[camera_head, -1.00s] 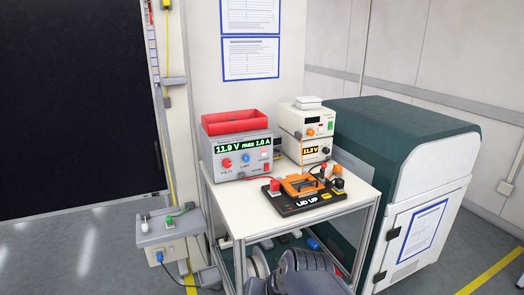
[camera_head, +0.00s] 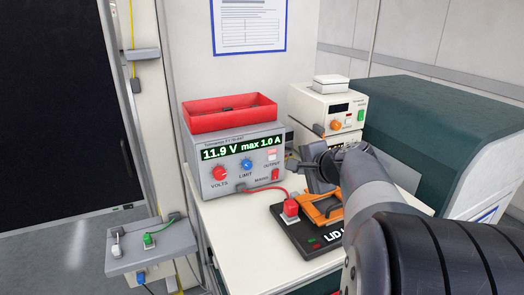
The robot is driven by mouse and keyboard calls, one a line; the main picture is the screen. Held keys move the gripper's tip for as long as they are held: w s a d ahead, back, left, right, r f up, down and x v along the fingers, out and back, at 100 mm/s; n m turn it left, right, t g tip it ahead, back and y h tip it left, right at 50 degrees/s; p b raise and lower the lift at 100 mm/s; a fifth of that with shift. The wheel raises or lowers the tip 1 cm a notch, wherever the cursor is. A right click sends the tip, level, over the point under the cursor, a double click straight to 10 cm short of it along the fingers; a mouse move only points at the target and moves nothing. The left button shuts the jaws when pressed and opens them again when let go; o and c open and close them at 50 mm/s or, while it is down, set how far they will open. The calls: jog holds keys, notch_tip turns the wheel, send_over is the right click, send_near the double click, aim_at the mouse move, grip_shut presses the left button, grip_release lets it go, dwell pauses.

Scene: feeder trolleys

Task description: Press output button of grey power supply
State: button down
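The grey power supply (camera_head: 236,170) stands on the white trolley top, its green display reading 11.9 V max 1.0 A. Its pale output button (camera_head: 271,155) is at the right of the front panel, above the OUTPUT label. A red VOLTS knob (camera_head: 220,173), a blue LIMIT knob (camera_head: 246,165) and a red mains switch (camera_head: 275,174) are also on the panel. My gripper (camera_head: 308,164) is to the right of the supply, apart from the button in the picture. It is dark and small, and its finger opening is unclear. My arm covers the right part of the trolley top.
A red tray (camera_head: 231,117) sits on the supply. Cream-coloured instruments (camera_head: 318,110) are stacked behind my gripper. A black LID UP fixture (camera_head: 301,235) with an orange part lies in front, joined by a red cable.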

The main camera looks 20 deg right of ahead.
jog(key=shift+w+d+r, duration=0.2)
jog(key=shift+w+d, duration=0.35)
send_near(273, 158)
notch_tip(273, 158, down, 3)
jog(key=w, duration=0.4)
jog(key=shift+w+a+f+p, duration=0.1)
jog(key=shift+a+p, duration=0.1)
jog(key=shift+p, duration=0.1)
jog(key=shift+w, duration=0.65)
